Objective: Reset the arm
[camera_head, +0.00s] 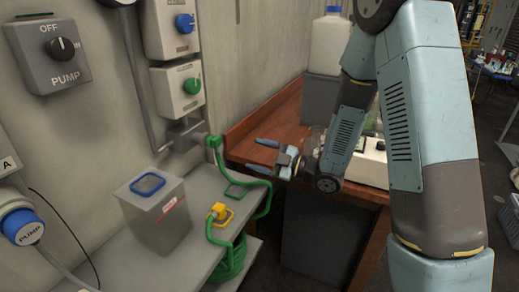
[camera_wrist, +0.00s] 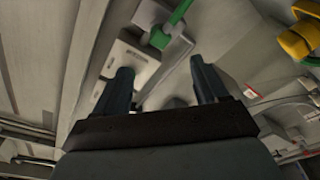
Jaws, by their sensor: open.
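My gripper (camera_head: 256,155) is open and empty in the head view. Its two blue-grey fingers point left toward the wall, level with the front of the wooden bench. My arm reaches in from the right and bends down to it. In the wrist view my gripper (camera_wrist: 160,72) shows two dark fingers spread apart with nothing between them. A green plug (camera_head: 213,142) on a grey wall socket is just left of the fingertips, apart from them.
A grey shelf (camera_head: 190,262) holds a metal box (camera_head: 156,214) with a blue-rimmed top and a yellow connector (camera_head: 219,211). A green cable (camera_head: 267,196) hangs below my gripper. A jug (camera_head: 329,42) stands behind.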

